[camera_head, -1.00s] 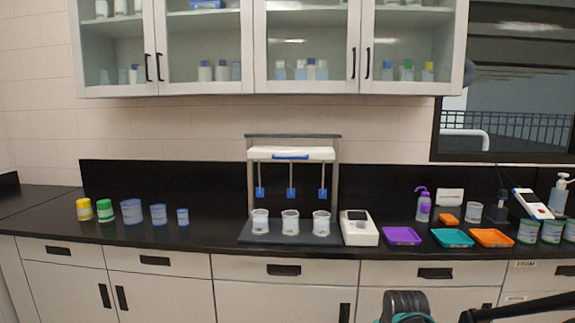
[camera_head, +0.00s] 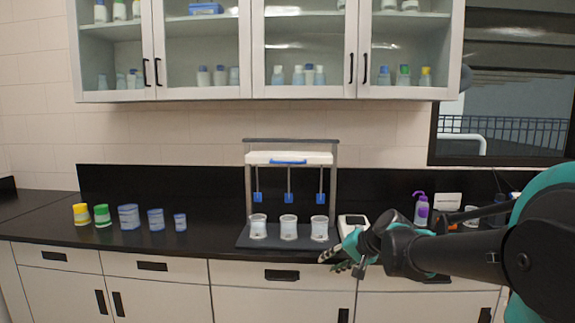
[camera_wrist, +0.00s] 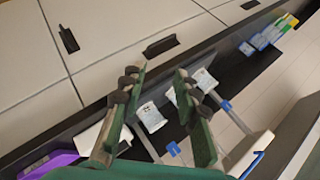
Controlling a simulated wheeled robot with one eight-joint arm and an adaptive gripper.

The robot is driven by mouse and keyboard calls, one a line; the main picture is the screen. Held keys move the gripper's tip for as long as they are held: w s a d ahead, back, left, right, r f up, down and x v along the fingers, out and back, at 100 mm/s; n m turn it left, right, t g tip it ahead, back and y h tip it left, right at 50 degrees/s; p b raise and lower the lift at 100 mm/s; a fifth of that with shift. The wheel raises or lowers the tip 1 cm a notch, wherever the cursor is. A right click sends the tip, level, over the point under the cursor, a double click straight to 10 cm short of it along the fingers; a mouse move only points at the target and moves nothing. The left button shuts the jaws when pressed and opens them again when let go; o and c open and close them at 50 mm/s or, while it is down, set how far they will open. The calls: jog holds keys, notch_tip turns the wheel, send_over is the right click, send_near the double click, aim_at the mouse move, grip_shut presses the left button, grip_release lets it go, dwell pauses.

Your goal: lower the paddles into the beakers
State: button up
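The stirrer stands on the counter with a dark base plate (camera_head: 262,243) and a white crosshead (camera_head: 270,158) with a blue handle (camera_head: 288,162). Three rods hang from it, each ending in a blue paddle: left (camera_head: 258,197), middle (camera_head: 289,198), right (camera_head: 320,198). The paddles hang above the rims of three clear beakers: left (camera_head: 258,230), middle (camera_head: 288,231), right (camera_head: 319,232). My gripper (camera_head: 335,260) is at the counter's front edge, right of and below the right beaker. In the wrist view my gripper (camera_wrist: 160,76) is open and empty, with beakers (camera_wrist: 151,117) beyond its fingers.
A white device (camera_head: 352,221) stands just right of the base plate, near my gripper. Several yellow, green and blue containers (camera_head: 129,217) stand at the left. My arm covers much of the right counter. The counter between the containers and the stirrer is clear.

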jog(key=w+a+r+m+t+y, duration=0.25)
jog(key=w+r, duration=0.55)
jog(key=r, duration=0.5)
jog(key=m+t+y, duration=0.2)
jog(key=m+y, duration=0.1)
jog(key=m, duration=0.1)
send_near(289, 163)
jog(key=x, duration=1)
jog(key=shift+w+a, duration=0.25)
jog(key=shift+w, duration=0.05)
jog(key=shift+c, duration=0.4)
grip_shut()
